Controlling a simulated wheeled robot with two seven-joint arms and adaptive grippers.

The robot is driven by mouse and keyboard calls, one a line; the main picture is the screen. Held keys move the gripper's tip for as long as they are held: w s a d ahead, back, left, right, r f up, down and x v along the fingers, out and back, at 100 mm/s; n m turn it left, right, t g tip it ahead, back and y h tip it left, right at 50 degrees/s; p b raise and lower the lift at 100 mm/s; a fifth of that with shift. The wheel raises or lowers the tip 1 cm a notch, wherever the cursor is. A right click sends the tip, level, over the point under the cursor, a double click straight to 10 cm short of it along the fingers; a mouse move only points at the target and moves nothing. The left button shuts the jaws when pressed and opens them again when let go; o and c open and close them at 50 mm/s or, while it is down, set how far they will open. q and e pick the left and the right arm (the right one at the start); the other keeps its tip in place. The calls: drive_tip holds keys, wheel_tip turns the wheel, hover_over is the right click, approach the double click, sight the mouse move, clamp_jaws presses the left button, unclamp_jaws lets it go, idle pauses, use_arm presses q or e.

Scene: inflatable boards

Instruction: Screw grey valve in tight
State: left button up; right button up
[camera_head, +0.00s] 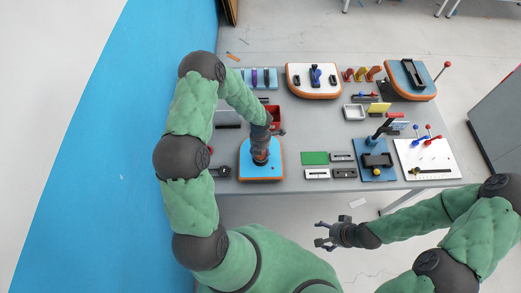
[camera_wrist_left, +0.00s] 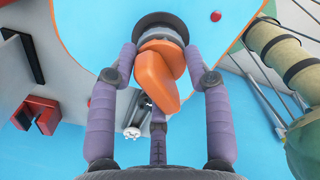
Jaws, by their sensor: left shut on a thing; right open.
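A blue inflatable board with an orange rim (camera_head: 260,178) lies near the table's front edge at left. It fills much of the left wrist view (camera_wrist_left: 230,25). There the grey valve (camera_wrist_left: 160,38), with an orange tab (camera_wrist_left: 157,78) on it, sits at the board's surface over a dark ring. My left gripper (camera_head: 261,158) points down at this board. Its purple fingers (camera_wrist_left: 160,62) are shut on the valve from both sides. The gripper hides the valve in the head view. My right gripper (camera_head: 324,238) is open and empty, off the table's front edge.
A red bin (camera_head: 275,114) stands just behind the board. A green pad (camera_head: 314,158) and grey blocks lie to its right. A white-topped board (camera_head: 314,80) is at the back. A blue stand (camera_head: 375,163) and a white panel (camera_head: 425,160) are farther right.

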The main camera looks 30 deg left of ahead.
use_arm(q)
drive_tip(key=shift+m, duration=0.3)
drive_tip(key=shift+r+m+p, duration=0.1)
drive_tip(key=shift+m+p, duration=1.3)
drive_tip(key=shift+p, duration=0.2)
drive_tip(key=shift+m, duration=0.3)
drive_tip(key=shift+m+p, duration=1.1)
drive_tip(key=shift+p, duration=2.2)
drive_tip(key=shift+m, duration=0.3)
drive_tip(key=shift+m+p, duration=0.3)
drive_tip(key=shift+p, duration=0.05)
